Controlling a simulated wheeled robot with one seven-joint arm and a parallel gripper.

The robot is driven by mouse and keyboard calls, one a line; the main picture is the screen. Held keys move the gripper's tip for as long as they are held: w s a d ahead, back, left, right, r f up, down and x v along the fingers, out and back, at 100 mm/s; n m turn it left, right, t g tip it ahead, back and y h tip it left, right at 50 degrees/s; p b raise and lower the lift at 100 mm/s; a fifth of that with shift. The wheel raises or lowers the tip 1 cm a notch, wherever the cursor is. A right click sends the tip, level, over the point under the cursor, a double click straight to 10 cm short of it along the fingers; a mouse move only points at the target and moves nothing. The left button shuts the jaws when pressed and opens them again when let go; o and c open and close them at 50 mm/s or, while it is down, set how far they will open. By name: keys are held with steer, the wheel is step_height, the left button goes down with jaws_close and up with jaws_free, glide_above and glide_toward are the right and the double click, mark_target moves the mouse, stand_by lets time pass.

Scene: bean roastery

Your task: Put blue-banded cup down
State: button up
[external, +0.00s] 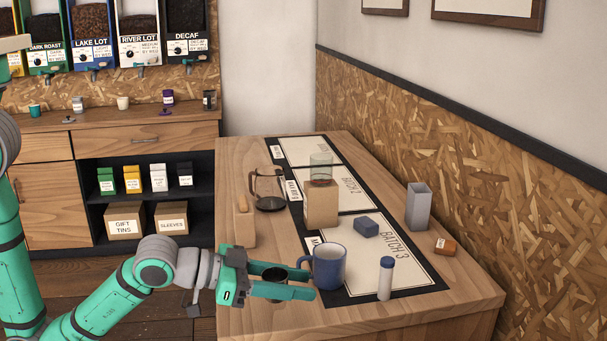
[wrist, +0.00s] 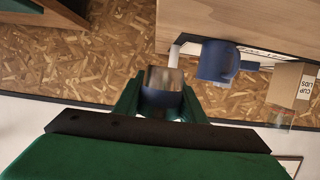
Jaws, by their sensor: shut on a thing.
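The blue-banded cup (wrist: 164,80) is between the fingers of my gripper (wrist: 160,98) in the wrist view, with a grey metallic part and a dark blue band showing. My gripper is shut on it. In the external view, my gripper (external: 305,284) is at the near left part of the wooden table (external: 262,318). A larger blue mug (external: 329,266) stands just right of the fingertips.
A white bottle (external: 385,281) stands right of the mug. The table's front strip is bare.

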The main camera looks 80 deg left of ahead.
steer(key=s+a+r+n+y, duration=0.1)
steer(key=s+a+n+y, duration=0.1)
steer(key=a, duration=0.9)
steer(key=s+a+r+n+g+y, duration=0.1)
steer(key=s+a+r+n+y, duration=0.1)
steer(key=a, duration=1)
steer(key=shift+s+a+n+y, duration=0.3)
steer(key=shift+s+y, duration=0.2)
steer(key=shift+y, duration=0.4)
steer(key=shift+f, duration=4.85)
steer(key=shift+d+f, duration=0.1)
steer(key=shift+f, duration=0.1)
steer(key=o, duration=1)
